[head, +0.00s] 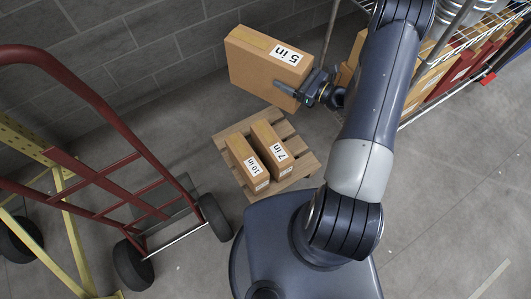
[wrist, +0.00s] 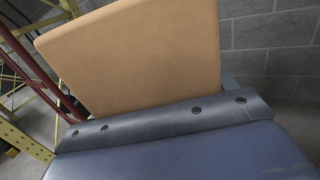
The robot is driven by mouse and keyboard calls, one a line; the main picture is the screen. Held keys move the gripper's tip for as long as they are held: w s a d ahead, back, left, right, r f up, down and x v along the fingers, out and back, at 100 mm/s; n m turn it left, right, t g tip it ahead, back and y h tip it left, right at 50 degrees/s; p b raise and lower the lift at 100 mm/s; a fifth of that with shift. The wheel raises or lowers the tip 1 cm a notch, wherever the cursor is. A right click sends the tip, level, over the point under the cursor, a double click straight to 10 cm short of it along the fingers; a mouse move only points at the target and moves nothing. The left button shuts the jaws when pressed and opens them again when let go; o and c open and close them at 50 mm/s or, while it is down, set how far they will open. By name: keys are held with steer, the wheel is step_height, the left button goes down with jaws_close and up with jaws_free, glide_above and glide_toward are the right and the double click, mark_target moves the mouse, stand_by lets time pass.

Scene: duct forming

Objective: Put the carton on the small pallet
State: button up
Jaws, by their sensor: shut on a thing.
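A brown carton labelled "5 in" (head: 262,66) is held up in the air near the block wall, beyond the pallet in the head view. My gripper (head: 302,92) is shut on its lower right edge. In the wrist view the carton (wrist: 135,60) fills the upper middle, and its far parts are out of frame. The small wooden pallet (head: 304,160) lies on the floor below and nearer to me. Two cartons stand side by side on it, labelled "10 in" (head: 247,163) and "7 in" (head: 271,146).
A red hand truck (head: 110,185) with black wheels stands left of the pallet, beside a yellow frame (head: 70,215). A wire shelf rack (head: 440,60) with cartons is at the upper right. The grey block wall (head: 110,50) is behind. Floor at the right is clear.

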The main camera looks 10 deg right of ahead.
steer(key=d+f+m+t+h+b, duration=0.2)
steer(key=f+b, duration=1.5)
steer(key=f, duration=0.9)
steer(key=w+d+f+m+t+h+b, duration=0.1)
steer(key=d+f+h+b, duration=0.4)
steer(key=f+b, duration=1.3)
step_height(320, 180, down, 8)
steer(key=shift+w+d+f+m+t, duration=0.1)
steer(key=shift+w+d+m+t, duration=0.1)
steer(key=shift+d+m+t, duration=0.75)
steer(key=shift+a+f, duration=0.1)
steer(key=shift+a, duration=0.05)
steer(key=o, duration=1.8)
steer(key=shift+f+m, duration=0.1)
steer(key=shift+m, duration=0.15)
steer(key=shift+o, duration=0.2)
